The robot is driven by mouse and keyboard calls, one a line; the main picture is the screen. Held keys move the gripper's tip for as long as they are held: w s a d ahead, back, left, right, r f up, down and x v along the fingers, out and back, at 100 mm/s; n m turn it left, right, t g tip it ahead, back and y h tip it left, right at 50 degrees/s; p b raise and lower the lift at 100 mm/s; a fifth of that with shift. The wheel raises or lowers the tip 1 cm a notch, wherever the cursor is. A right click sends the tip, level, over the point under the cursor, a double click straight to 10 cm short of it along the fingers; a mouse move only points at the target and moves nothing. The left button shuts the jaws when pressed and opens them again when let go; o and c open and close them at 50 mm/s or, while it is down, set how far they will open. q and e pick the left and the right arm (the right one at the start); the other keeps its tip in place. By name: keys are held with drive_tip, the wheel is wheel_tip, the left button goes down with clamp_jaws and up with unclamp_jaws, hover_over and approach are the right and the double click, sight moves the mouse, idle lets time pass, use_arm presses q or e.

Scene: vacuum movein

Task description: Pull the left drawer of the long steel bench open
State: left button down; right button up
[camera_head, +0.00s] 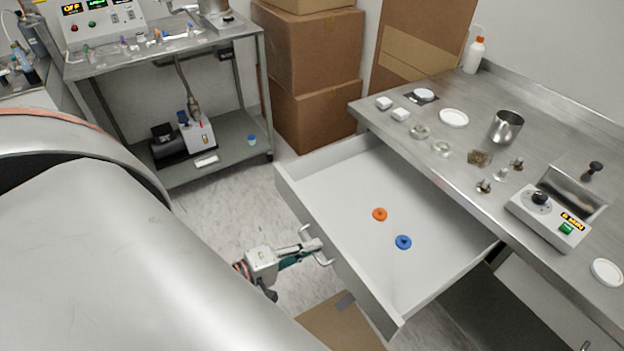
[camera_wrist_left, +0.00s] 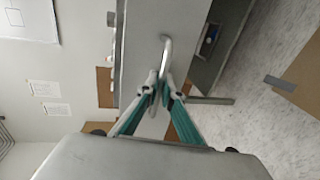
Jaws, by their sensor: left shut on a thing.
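The left drawer (camera_head: 350,185) of the long steel bench (camera_head: 480,120) is pulled well out, and its white inside shows in the head view. An orange disc-like part (camera_head: 379,214) and a blue one (camera_head: 403,242) lie on its floor. My left gripper (camera_head: 318,249) is at the drawer's front and shut on the handle (camera_head: 325,258). In the left wrist view the two fingers (camera_wrist_left: 160,92) close around the metal handle (camera_wrist_left: 166,58) on the grey drawer front (camera_wrist_left: 150,30). My right gripper is not in view.
On the bench top stand a metal beaker (camera_head: 507,126), a control box (camera_head: 548,216), a white bottle (camera_head: 474,55) and small dishes. Cardboard boxes (camera_head: 315,60) stack behind the drawer. A steel cart (camera_head: 215,150) stands at back left. Flat cardboard (camera_head: 335,325) lies below the drawer.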

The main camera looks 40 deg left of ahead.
use_arm(q)
drive_tip(key=c, duration=2.5)
unclamp_jaws()
drive_tip(key=v, duration=1.2)
drive_tip(key=shift+d, duration=0.1)
drive_tip(key=w+d+f+m+g+y, duration=0.1)
drive_tip(key=w+d+f+m+g, duration=0.1)
drive_tip(key=d+f+m, duration=0.3)
drive_tip(key=w+d+f+m+g+y, duration=0.1)
drive_tip(key=w+d+f+m, duration=0.3)
drive_tip(key=m, duration=0.9)
drive_tip(key=d+f, duration=0.2)
drive_tip(key=d, duration=0.2)
drive_tip(key=shift+w+f+g+y, duration=0.2)
drive_tip(key=shift+f+g+y, duration=0.1)
drive_tip(key=shift+g, duration=0.1)
